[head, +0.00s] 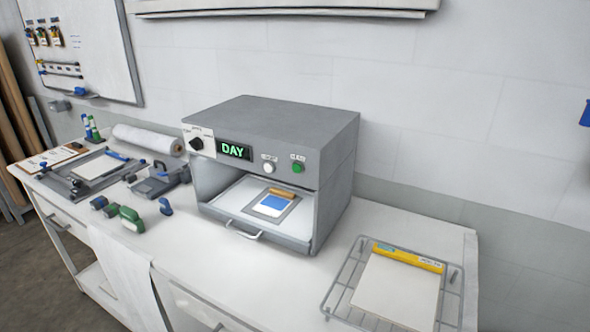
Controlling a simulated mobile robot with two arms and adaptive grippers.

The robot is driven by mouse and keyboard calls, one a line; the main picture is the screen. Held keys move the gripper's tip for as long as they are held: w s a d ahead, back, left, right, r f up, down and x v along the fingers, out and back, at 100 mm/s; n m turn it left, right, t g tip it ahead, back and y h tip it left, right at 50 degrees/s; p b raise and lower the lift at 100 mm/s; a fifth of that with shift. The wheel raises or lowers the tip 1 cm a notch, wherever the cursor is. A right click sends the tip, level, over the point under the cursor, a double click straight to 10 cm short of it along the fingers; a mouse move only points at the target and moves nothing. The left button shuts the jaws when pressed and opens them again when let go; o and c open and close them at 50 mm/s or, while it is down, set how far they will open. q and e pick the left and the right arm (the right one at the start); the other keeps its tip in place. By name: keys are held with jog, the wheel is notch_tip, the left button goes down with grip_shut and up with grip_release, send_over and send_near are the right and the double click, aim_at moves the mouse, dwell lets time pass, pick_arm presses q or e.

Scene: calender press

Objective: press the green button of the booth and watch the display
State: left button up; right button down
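The booth (285,115) is a grey box standing on the white counter. Its front panel has a green button (298,168) at the right and a white button (268,168) left of it. The display (234,150) reads "DAY" in green letters. A black knob (196,144) is at the panel's left end. Below the panel the front is open, and a tray with a handle (258,237) holds a card with a blue patch (272,207) and an orange strip. Neither of my grippers shows in the head view.
A wire rack (334,297) with a pale board and yellow strip stands right of the booth. Left of it on the counter (185,245) are green and blue tools (131,218), a paper roll (148,138) and a framed tray. The counter in front is mostly clear.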

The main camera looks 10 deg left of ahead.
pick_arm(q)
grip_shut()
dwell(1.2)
